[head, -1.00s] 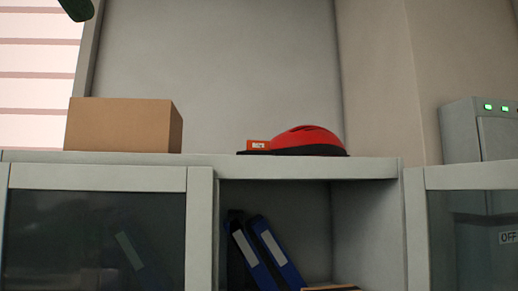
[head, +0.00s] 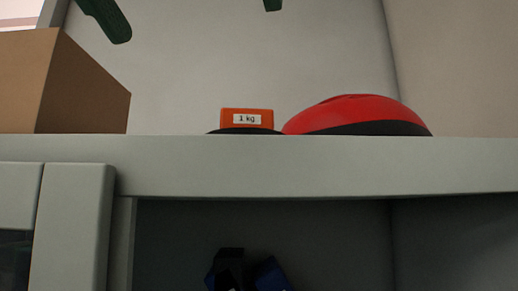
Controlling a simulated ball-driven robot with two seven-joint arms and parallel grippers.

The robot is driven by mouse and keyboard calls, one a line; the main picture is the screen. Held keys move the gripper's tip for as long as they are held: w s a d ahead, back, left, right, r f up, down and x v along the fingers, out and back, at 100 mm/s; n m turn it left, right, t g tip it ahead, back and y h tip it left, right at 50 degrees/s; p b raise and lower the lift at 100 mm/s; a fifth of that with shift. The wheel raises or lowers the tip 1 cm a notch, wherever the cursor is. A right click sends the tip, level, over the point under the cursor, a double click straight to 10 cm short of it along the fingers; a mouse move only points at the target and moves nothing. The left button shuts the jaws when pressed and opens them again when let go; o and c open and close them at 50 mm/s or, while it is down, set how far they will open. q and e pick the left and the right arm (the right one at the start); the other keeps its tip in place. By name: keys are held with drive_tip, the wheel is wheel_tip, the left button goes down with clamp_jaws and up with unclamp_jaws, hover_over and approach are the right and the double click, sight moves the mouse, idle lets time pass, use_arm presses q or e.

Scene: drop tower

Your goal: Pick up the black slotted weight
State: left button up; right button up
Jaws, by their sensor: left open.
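A thin black edge (head: 215,132), which looks like the black slotted weight lying flat, shows on top of the cabinet. An orange block (head: 262,113) with a "1 kg" label is just above it; I cannot tell whether the block rests on it or stands behind. The low viewpoint hides the weight's top face and slot. My left gripper (head: 197,22) is open and empty at the top of the view, its two dark green fingers wide apart, above the weight and apart from it. My right gripper is not in view.
A red and black helmet-like object (head: 358,115) sits close to the right of the orange block. A cardboard box (head: 65,85) stands at the left on the cabinet top (head: 320,165). Blue binders (head: 268,274) are in the open shelf below. The top is clear between box and weight.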

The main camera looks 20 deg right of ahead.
sight(236, 121)
use_arm(q)
drive_tip(key=p+x, duration=0.2)
drive_tip(key=x, duration=0.8)
drive_tip(key=shift+w, duration=0.3)
drive_tip(key=shift+w+d+f, duration=0.1)
drive_tip(key=shift+w+d, duration=0.05)
drive_tip(key=shift+d, duration=0.2)
drive_tip(key=p, duration=0.1)
drive_tip(key=w+p, duration=0.1)
drive_tip(key=shift+w+d+p, duration=0.3)
drive_tip(key=shift+d+p, duration=0.05)
drive_tip(key=shift+p+x, duration=0.35)
drive_tip(key=shift+x, duration=0.85)
drive_tip(key=shift+w+d+f, duration=0.1)
drive_tip(key=shift+w+f, duration=0.2)
drive_tip(key=shift+w, duration=0.05)
drive_tip(key=shift+s, duration=0.25)
drive_tip(key=c, duration=1)
drive_tip(key=shift+r, duration=0.15)
drive_tip(key=c, duration=0.4)
drive_tip(key=shift+c, duration=0.2)
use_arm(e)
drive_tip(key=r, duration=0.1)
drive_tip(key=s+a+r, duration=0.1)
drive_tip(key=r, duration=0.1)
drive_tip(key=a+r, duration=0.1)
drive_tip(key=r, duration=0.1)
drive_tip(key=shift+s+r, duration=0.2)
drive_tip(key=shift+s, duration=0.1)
